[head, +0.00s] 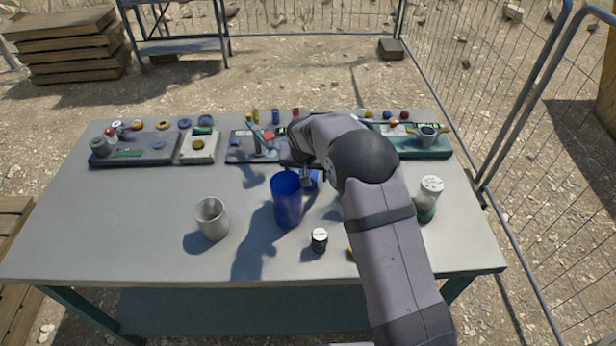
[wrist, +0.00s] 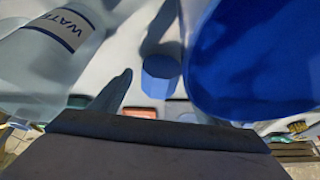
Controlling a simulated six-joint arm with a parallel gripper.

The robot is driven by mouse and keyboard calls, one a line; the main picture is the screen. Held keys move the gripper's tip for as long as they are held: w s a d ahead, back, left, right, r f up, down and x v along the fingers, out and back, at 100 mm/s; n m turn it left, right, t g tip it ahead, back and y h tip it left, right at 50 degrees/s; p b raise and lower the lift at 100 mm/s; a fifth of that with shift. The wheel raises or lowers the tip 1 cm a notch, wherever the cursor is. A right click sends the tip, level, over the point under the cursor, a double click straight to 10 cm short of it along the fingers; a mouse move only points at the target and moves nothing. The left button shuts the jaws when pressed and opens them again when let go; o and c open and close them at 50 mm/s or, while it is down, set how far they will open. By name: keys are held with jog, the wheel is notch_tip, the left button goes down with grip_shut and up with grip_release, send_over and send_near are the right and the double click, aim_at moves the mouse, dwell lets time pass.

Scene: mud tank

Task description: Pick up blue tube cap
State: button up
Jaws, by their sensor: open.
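A small blue cap-like piece (wrist: 160,76) shows near the middle of the wrist view, on the pale tabletop; I take it to be the blue tube cap. In the head view a blue patch (head: 313,176) lies beside my gripper (head: 306,181), and I cannot tell whether it is the same piece. My gripper is low over the table, just right of the blue cup (head: 287,205), and open. Its fingertips are mostly hidden by the arm in the head view. The blue cup also fills the right of the wrist view (wrist: 250,60), close to the cap.
A clear bottle with a "WAT" label (wrist: 45,60) stands left in the wrist view. Trays with small parts line the back.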

jog(key=shift+x, duration=1.1)
jog(key=c, duration=1.1)
jog(key=shift+r, duration=0.1)
